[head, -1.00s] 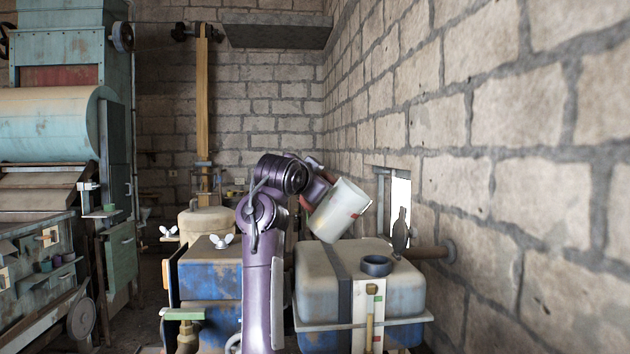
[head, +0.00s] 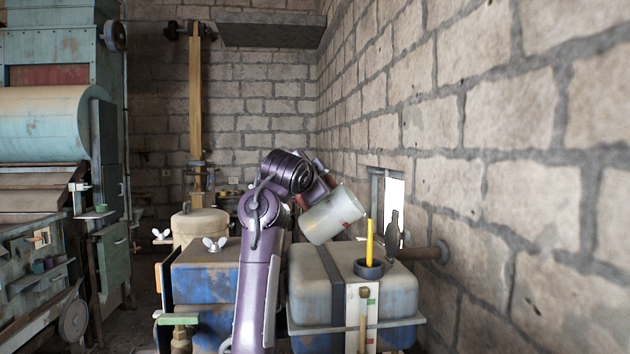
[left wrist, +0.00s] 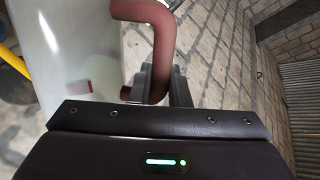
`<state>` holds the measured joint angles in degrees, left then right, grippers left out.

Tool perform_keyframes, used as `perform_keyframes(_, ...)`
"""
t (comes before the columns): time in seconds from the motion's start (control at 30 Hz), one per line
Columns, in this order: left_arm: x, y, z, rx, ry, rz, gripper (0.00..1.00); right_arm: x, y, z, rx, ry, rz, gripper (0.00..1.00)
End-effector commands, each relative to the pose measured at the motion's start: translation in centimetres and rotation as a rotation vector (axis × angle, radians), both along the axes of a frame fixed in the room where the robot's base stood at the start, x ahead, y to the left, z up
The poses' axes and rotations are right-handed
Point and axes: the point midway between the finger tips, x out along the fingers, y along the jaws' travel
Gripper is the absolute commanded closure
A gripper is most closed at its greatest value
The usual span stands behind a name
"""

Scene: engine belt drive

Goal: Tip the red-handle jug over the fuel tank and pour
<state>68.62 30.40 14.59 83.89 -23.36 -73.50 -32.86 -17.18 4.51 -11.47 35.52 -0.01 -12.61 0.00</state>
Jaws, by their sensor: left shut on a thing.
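The whitish jug (head: 330,217) is tipped to the right above the fuel tank (head: 312,278). A yellow stream (head: 370,243) falls from near its lip into the dark round filler neck (head: 369,268) on the tank top. In the left wrist view the jug (left wrist: 75,45) fills the left side, with its red handle (left wrist: 158,30) beside it and the yellow stream (left wrist: 12,60) at the far left. My left gripper (left wrist: 162,85) is shut on the red handle; its fingertips are partly hidden. My right gripper is not in view.
A dark upright flap (head: 393,235) stands behind the filler neck. A blue and beige box (head: 203,270) with a wing nut (head: 215,244) stands left of my arm. A gauge strip (head: 361,318) is on the tank front.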

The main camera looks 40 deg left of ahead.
Motion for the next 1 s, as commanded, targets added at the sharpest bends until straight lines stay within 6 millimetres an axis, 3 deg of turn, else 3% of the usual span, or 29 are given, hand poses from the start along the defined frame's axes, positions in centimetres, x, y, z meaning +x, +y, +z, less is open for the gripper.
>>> perform_keyframes(1.0,1.1,-1.7,0.1,0.171,0.108,0.0,1.0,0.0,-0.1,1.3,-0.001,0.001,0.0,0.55)
